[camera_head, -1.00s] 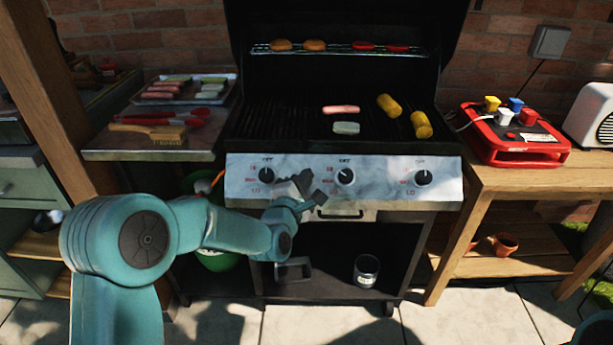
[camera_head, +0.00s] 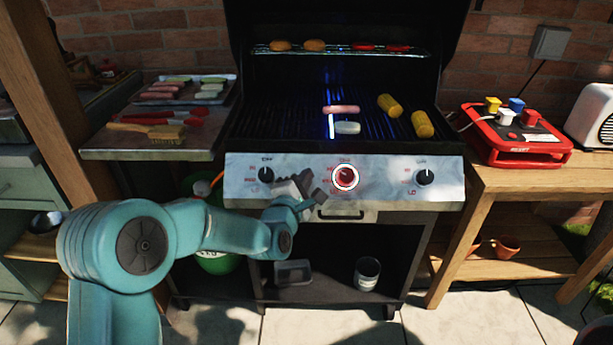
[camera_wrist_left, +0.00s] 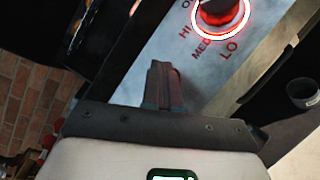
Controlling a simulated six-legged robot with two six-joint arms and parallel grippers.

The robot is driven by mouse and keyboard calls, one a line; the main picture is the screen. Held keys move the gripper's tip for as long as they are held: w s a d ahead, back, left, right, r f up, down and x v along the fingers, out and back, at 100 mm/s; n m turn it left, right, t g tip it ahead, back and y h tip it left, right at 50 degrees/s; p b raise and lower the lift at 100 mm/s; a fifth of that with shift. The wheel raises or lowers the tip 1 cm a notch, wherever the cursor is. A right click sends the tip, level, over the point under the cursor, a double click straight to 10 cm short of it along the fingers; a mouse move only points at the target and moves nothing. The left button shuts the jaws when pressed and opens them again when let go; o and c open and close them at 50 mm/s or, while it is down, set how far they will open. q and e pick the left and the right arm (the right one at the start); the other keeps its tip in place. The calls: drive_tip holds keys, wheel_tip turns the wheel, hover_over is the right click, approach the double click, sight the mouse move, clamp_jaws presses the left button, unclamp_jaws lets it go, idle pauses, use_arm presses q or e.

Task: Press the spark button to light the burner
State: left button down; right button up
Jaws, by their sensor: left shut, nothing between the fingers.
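The grill's front panel (camera_head: 225,195) has three knobs: left (camera_head: 266,175), middle (camera_head: 345,177) and right (camera_head: 425,177). The middle knob looks red inside a bright white-and-red ring; it also shows at the top of the left wrist view (camera_wrist_left: 218,12). Blue flames (camera_head: 331,122) rise under the middle of the grate. My left gripper (camera_head: 303,180) is at the panel between the left and middle knobs. Its fingers (camera_wrist_left: 164,86) are shut and empty, close to the panel; contact is unclear. I cannot make out the spark button. My right gripper is not in view.
A sausage (camera_head: 341,109), a pale piece (camera_head: 347,128) and corn (camera_head: 421,124) lie on the grate. A side shelf with a brush (camera_head: 165,132) is at left; a red box (camera_head: 515,140) stands on the wooden table at right. A handle (camera_head: 345,215) sits below the panel.

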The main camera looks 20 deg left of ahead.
use_arm(q)
drive_tip(key=shift+s+d+r+b, duration=0.1)
drive_tip(key=shift+s+r+b, duration=0.2)
drive_tip(key=s+r, duration=0.2)
drive_tip(key=s+d+r, duration=0.1)
drive_tip(key=s+r, duration=0.1)
drive_tip(key=shift+r, duration=0.1)
idle(0.5)
idle(0.5)
